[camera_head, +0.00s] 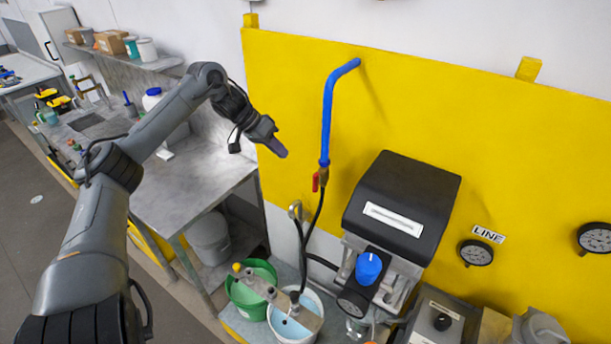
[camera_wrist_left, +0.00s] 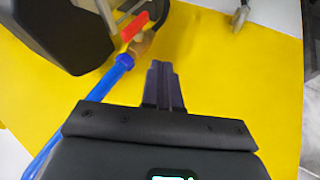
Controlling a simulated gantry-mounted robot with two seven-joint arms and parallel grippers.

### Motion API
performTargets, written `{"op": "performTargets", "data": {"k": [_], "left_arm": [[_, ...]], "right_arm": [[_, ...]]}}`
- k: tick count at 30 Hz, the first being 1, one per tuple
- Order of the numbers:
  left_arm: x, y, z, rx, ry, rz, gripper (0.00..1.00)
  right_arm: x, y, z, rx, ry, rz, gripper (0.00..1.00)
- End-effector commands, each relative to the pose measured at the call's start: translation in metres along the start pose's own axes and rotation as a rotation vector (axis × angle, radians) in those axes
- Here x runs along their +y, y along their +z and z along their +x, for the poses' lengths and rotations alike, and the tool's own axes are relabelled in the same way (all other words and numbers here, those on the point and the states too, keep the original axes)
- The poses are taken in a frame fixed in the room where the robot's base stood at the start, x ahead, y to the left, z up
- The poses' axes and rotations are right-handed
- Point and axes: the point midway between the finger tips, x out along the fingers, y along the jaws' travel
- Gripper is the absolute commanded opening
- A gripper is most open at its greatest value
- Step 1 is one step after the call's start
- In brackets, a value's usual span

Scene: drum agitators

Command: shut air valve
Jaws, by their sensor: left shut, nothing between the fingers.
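The air valve has a red handle (camera_head: 316,182) on a brass body (camera_head: 323,175) at the lower end of a blue pipe (camera_head: 327,110) on the yellow panel. In the head view the handle hangs roughly along the pipe's line. My left gripper (camera_head: 280,150) is shut and empty, to the left of the valve and apart from it. In the left wrist view the closed fingers (camera_wrist_left: 163,88) show in the middle, with the red handle (camera_wrist_left: 135,26) and the blue pipe (camera_wrist_left: 118,72) beyond them to the left. My right gripper is in neither view.
A black machine (camera_head: 402,205) with a blue knob (camera_head: 368,267) stands right of the valve. A dark hose runs below the valve. Green (camera_head: 250,295) and white (camera_head: 297,318) buckets stand below. A metal bench (camera_head: 195,190) is at left. The yellow panel (camera_head: 290,80) left of the pipe is clear.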

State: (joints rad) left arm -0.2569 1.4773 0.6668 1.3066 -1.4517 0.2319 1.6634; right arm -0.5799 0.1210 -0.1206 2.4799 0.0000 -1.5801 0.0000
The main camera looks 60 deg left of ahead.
Motion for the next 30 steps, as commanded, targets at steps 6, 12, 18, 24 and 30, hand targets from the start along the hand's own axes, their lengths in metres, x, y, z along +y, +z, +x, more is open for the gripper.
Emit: {"op": "performTargets", "data": {"k": [6, 12, 18, 24, 30], "left_arm": [[-0.001, 0.002, 0.023, -0.001, -0.001, 0.002, 0.0], [0.0, 0.002, 0.048, -0.008, -0.003, 0.0, 0.0], [-0.001, 0.002, 0.073, -0.008, -0.005, 0.001, 0.0], [0.024, 0.001, 0.083, -0.005, -0.002, 0.002, 0.0], [0.034, 0.001, 0.088, -0.003, -0.001, 0.0, 0.0]], "right_arm": [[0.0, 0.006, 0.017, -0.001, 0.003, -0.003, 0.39], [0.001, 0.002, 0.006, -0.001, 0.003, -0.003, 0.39], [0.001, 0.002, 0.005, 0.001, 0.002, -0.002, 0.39], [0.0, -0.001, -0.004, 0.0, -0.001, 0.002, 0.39], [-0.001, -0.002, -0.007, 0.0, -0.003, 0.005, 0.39]]}}
